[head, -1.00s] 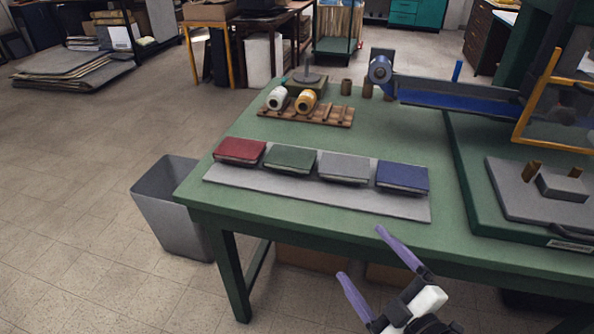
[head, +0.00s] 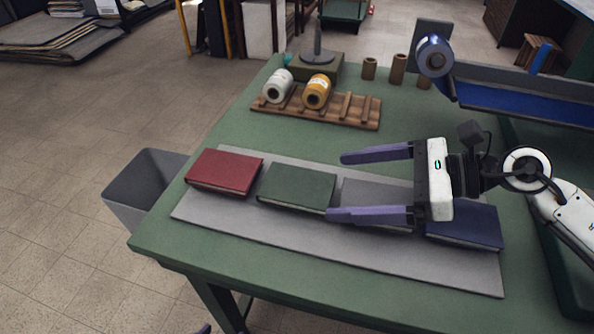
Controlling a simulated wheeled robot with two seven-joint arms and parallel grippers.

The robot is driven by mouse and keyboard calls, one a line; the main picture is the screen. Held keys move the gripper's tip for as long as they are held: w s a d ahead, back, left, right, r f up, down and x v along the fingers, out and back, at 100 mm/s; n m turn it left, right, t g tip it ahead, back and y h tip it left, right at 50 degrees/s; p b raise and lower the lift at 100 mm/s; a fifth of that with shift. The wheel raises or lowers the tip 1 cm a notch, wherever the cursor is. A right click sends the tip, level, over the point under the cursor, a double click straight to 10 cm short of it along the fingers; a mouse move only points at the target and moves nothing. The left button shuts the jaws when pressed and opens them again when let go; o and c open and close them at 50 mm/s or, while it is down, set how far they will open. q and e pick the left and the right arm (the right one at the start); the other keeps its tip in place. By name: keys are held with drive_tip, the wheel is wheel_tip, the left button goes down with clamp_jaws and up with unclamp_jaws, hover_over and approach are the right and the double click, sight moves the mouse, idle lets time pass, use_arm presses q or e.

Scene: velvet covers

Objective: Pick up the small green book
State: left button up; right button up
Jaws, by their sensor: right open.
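The small green book (head: 297,188) lies flat on a grey mat (head: 330,250) on the green table, second from the left in a row of books. My right gripper (head: 335,186) reaches in from the right. Its two purple fingers are wide apart and point left, with nothing between the tips. The tips are by the right edge of the green book, and the lower one appears to overlap its front right corner. I cannot tell how high the gripper is above the book. At the bottom edge a small purple tip (head: 205,329) shows, likely of my left gripper.
A red book (head: 225,171) lies left of the green one. A grey book (head: 375,192) and a blue book (head: 465,224) lie under my right gripper, partly hidden. Behind stands a wooden rack (head: 335,108) with two spools. A grey bin (head: 140,188) stands on the floor at left.

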sight(297, 184)
drive_tip(key=x, duration=0.3)
drive_tip(key=shift+s+a+r, duration=0.1)
drive_tip(key=shift+s, duration=0.1)
drive_tip(key=shift+w+p+x, duration=0.2)
drive_tip(key=shift+p+x, duration=0.05)
drive_tip(key=shift+x, duration=1.05)
drive_tip(key=shift+w+p+x, duration=0.2)
drive_tip(key=shift+x, duration=1.15)
drive_tip(key=shift+r, duration=0.1)
drive_tip(key=c, duration=1.2)
